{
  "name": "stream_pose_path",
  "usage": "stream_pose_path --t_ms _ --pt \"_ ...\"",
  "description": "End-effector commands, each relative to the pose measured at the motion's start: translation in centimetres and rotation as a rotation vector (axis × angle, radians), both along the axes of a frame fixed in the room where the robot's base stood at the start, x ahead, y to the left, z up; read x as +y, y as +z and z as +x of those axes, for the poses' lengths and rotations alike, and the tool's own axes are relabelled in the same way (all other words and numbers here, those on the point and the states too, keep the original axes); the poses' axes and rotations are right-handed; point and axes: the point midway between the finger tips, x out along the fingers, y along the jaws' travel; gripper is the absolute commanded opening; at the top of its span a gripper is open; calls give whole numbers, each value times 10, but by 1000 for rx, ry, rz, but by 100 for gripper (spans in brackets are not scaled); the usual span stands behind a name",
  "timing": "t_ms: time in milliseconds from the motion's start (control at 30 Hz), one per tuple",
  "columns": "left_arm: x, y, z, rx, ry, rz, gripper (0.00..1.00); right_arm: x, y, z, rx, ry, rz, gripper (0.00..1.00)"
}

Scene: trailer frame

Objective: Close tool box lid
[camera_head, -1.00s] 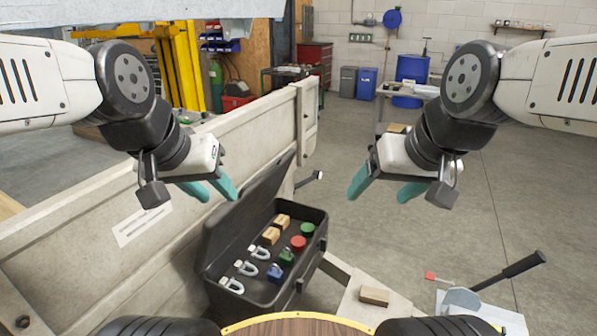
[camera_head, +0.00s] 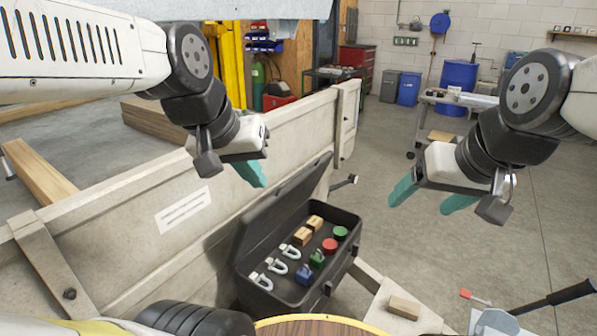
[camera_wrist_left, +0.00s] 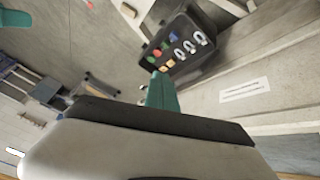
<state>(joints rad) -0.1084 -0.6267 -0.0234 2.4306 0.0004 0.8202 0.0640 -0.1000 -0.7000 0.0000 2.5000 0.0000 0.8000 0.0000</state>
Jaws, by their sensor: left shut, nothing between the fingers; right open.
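The black tool box (camera_head: 338,278) stands beside the trailer's side panel with its lid (camera_head: 285,212) raised and leaning back toward the panel. Inside lie several silver shackles (camera_head: 277,267), wooden blocks (camera_head: 303,236), red and green round pieces (camera_head: 330,245), and blue and green padlocks (camera_head: 305,273). My left gripper (camera_head: 254,174) is shut and empty, above and behind the raised lid, apart from it. The box also shows in the left wrist view (camera_wrist_left: 196,62), with the teal fingers (camera_wrist_left: 160,92) in front. My right gripper (camera_head: 427,198) is open and empty, up and right of the box.
The pale trailer side panel (camera_head: 120,245) runs diagonally behind the box. A wooden block (camera_head: 405,307) lies on the pale frame bar at front right. A black-handled tool (camera_head: 550,300) is at lower right. The floor right of the box is open.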

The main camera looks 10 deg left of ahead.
Motion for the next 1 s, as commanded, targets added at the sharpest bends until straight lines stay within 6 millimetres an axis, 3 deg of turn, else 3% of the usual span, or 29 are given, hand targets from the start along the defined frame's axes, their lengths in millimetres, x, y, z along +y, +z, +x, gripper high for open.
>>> stream_pose_path --t_ms 167,333,467,700,833,1000 --pt "13 18 68 127 186 -102 0 0 0 0 0 0 0 76" --pt "29 19 143 252 415 -173 0 0 0 0 0 0 0 76" --pt "41 6 200 333 597 -197 0 0 0 0 0 0 0 76" --pt "55 -39 293 424 923 -179 0 0 0 0 0 0 0 76" --pt "58 -63 326 438 1052 -156 0 0 0 0 0 0 0 76" --pt "58 -79 346 438 1133 -138 0 0 0 0 0 0 0 76"
